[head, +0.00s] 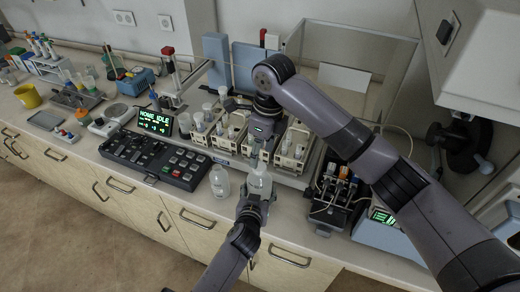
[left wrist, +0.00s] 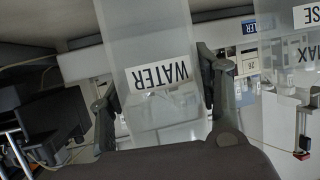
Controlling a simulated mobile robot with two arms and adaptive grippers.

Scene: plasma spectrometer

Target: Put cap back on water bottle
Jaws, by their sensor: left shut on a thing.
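The clear water bottle (head: 260,180) stands upright near the front edge of the bench. In the left wrist view the bottle (left wrist: 157,75) shows its WATER label, seen upside down. My left gripper (head: 253,200) is shut on the bottle, with one finger on each side of it. My right gripper (head: 262,142) points down from above, directly over the bottle's top. Its fingertips are small and dark, so I cannot tell whether they are open or shut. I cannot make out the cap; the bottle's mouth is partly hidden at the right gripper.
A second clear bottle (head: 219,181) stands just left of the water bottle. A black control panel (head: 155,158) lies further left.

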